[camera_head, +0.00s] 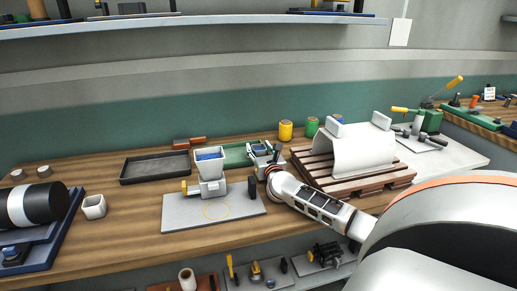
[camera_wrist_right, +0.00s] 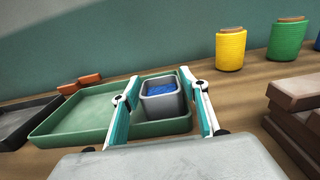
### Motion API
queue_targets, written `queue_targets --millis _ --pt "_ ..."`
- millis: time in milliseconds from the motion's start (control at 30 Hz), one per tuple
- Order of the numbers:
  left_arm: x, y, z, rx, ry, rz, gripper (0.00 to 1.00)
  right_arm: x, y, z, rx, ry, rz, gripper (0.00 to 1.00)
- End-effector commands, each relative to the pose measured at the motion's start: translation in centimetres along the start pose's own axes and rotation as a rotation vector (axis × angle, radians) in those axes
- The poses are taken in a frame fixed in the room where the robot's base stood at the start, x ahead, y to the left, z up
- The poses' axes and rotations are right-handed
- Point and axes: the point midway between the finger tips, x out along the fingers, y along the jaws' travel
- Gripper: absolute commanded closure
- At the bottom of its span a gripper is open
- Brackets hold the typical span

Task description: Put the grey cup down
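The grey cup (camera_wrist_right: 161,103) is a small square cup with blue contents, upright between the two fingers of my right gripper (camera_wrist_right: 160,76). The fingertips sit close against its left and right sides. The cup is at the right end of a shallow green tray (camera_wrist_right: 65,132); I cannot tell whether its base touches the tray floor. In the head view my right gripper (camera_head: 264,153) reaches over the right end of the green tray (camera_head: 235,161) and hides most of the cup. My left gripper is not in view.
An extruder with a white hopper (camera_head: 210,165) of blue material stands on a grey plate (camera_head: 180,213) in front of the tray. A dark tray (camera_head: 126,179) lies left. Yellow (camera_head: 285,131) and green (camera_head: 311,127) spools stand behind. A wooden pallet (camera_head: 374,189) is at right.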

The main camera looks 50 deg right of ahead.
Motion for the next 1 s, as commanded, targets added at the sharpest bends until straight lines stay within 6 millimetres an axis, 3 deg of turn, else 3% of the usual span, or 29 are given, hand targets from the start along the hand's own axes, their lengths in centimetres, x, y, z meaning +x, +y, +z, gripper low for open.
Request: queue_targets --millis 467,667,1000 --pt "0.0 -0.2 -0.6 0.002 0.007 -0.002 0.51 -0.2 0.1 0.4 0.000 0.001 0.001 0.45" --pt "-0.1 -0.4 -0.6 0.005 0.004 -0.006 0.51 -2.7 0.1 0.5 0.001 0.001 0.002 0.45" --pt "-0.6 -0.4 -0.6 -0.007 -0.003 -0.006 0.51 -8.6 0.1 0.4 0.001 0.002 0.002 0.45"
